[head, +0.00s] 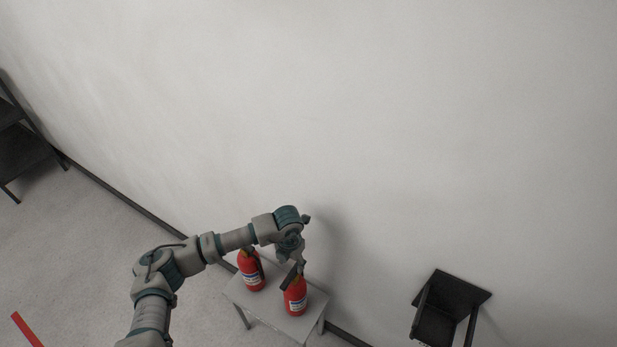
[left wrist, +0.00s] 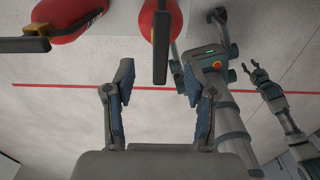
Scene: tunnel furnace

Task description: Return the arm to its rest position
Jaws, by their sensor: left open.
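My left arm reaches in from the lower left in the head view, with its left gripper (head: 294,266) just above two red fire extinguishers on a small grey table (head: 262,312). The left extinguisher (head: 250,272) and the right extinguisher (head: 295,296) both stand upright. Red extinguisher bodies (left wrist: 72,22) and black nozzles show beyond the fingers at the top. My right gripper (left wrist: 256,72) shows small at the right of that view, its fingers apart and empty.
A black chair-like stand (head: 445,305) is at the lower right, near the pale wall (head: 400,130). A dark shelf (head: 22,150) stands at the far left. A red line (left wrist: 270,88) crosses the floor. The floor left of the table is clear.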

